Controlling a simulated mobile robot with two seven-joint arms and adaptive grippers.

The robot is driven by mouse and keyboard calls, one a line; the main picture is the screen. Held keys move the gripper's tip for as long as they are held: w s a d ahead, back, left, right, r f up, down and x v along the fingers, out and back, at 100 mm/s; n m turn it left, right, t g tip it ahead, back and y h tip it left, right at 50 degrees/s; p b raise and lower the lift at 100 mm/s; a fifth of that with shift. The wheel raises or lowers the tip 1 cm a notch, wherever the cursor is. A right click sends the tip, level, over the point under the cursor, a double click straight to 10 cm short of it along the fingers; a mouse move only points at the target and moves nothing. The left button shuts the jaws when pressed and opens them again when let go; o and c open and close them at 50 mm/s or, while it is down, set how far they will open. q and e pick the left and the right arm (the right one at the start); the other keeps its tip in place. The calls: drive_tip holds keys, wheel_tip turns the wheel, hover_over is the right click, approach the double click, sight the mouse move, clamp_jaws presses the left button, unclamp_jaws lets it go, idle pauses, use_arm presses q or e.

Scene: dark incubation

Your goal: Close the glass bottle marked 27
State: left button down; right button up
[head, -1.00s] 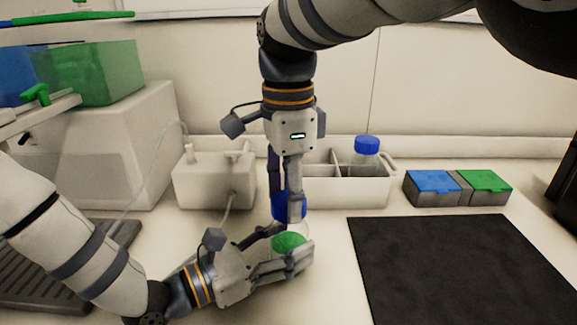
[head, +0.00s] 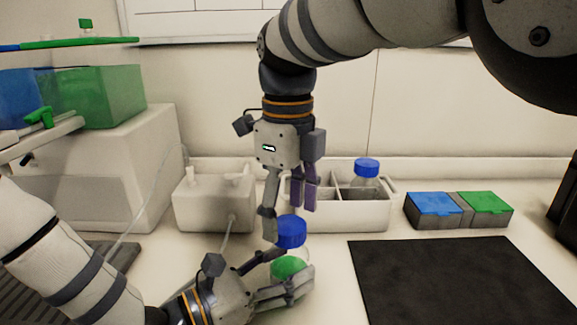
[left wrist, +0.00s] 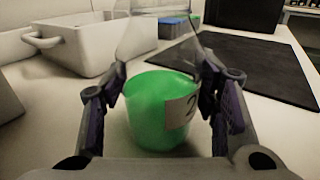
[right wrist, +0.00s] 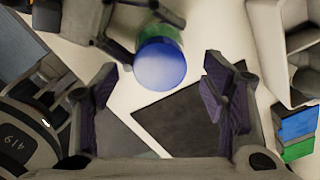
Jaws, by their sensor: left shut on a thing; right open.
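The glass bottle (head: 303,256) holds green liquid (head: 287,267) and stands at the front middle of the bench. In the left wrist view, its label (left wrist: 180,110) shows a "2", the rest hidden by a finger. My left gripper (head: 292,270) is shut around the bottle's body. A blue cap (head: 290,231) is at the top of the bottle; how far it is screwed down I cannot tell. My right gripper (head: 290,221) is open just above the cap, fingers spread. In the right wrist view the cap (right wrist: 160,63) lies just beyond the fingertips, touching neither.
A white divided carrier (head: 340,215) behind holds another blue-capped bottle (head: 366,175). A white pump-like box (head: 205,205) with a tube stands to its left. Blue and green boxes (head: 458,210) and a dark mat (head: 450,280) lie to the right. The mat is clear.

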wheel_tip(320, 180, up, 10)
drive_tip(key=shift+r, duration=0.25)
use_arm(q)
drive_tip(key=c, duration=0.5)
unclamp_jaws()
drive_tip(key=v, duration=1.2)
